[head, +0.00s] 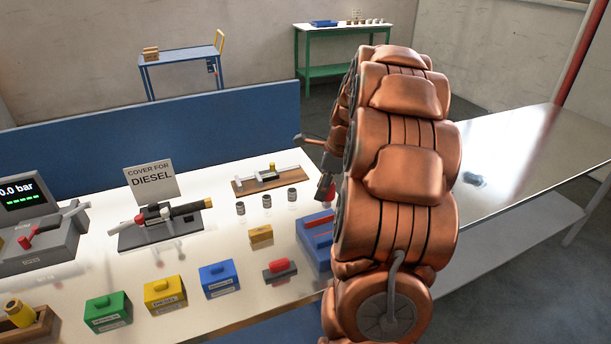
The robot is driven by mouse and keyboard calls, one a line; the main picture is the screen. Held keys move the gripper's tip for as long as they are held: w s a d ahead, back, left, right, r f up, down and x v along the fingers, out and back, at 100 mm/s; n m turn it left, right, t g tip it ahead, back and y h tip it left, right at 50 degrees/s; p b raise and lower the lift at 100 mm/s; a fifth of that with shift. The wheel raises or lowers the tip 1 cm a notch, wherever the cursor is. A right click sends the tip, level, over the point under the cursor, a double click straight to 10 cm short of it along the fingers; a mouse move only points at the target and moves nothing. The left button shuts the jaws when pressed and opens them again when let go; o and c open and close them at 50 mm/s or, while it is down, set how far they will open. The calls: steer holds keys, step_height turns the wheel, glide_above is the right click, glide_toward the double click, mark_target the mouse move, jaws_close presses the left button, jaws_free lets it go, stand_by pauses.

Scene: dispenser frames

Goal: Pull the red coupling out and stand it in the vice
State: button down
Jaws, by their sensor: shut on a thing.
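My gripper (325,186) is at the right end of the bench, partly hidden behind my copper arm. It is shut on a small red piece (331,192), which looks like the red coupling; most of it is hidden. It is above a blue block (312,230) with red marking, partly covered by my arm; I cannot tell if this block is the vice. Another red end (140,219) shows on the dark fixture (160,232) before the "COVER FOR DIESEL" sign (151,179).
A grey pressure unit (45,235) reads 0.0 bar at left. Green (107,311), yellow (165,293) and blue (219,279) boxes line the front. A red-topped dark block (280,270), a brass block (261,233) and small grey cylinders (266,201) stand near my arm.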

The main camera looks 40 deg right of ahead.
mark_target(323, 206)
steer(key=shift+w, duration=0.15)
steer(key=shift+w+a+r, duration=0.1)
steer(key=shift+f+b, duration=0.7)
steer(key=shift+f, duration=2.05)
steer(key=shift+f, duration=1.7)
stand_by(0.5)
steer(key=c, duration=0.6)
jaws_free()
steer(key=v, duration=1.2)
steer(key=shift+a, duration=0.1)
